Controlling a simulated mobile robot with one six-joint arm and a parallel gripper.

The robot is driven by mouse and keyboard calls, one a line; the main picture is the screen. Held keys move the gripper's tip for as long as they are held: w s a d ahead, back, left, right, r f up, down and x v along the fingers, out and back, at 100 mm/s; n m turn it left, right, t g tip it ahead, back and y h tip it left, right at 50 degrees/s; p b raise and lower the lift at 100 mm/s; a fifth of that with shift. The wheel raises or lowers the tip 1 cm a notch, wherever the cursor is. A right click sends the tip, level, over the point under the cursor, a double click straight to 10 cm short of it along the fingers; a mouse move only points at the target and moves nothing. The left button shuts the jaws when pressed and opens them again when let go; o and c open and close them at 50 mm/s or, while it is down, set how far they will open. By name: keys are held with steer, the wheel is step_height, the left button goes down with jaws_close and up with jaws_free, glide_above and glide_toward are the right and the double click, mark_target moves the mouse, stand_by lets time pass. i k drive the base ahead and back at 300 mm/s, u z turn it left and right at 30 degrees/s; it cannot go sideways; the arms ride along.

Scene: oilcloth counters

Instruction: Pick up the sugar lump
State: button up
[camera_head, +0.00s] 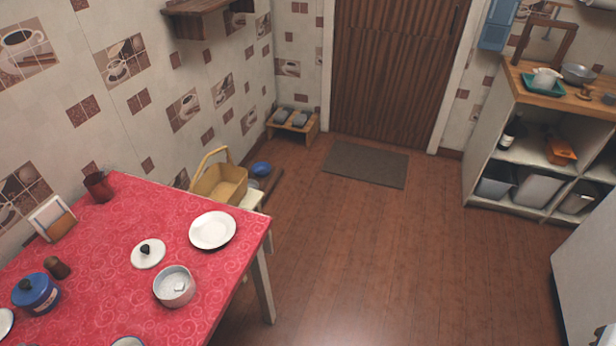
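A round white bowl (173,299) stands open on the red-patterned table at the lower left. A small white lump (180,287), which looks like the sugar lump, lies inside it on the bottom. A white lid with a dark knob (147,255) lies on the cloth behind and left of the bowl.
The red table (110,310) also holds a white plate (213,230), a blue lidded pot (37,294), a dark red cup (98,187) and a napkin holder (53,219). A basket (219,184) sits behind the table. Open wooden floor (390,260) lies to the right, before a shelf unit (540,150).

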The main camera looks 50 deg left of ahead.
mark_target(179, 287)
steer(key=i, duration=0.6)
steer(key=u, duration=1.15)
steer(key=k, duration=0.1)
steer(key=u, duration=2.65)
steer(key=i, duration=1)
steer(key=u, duration=0.05)
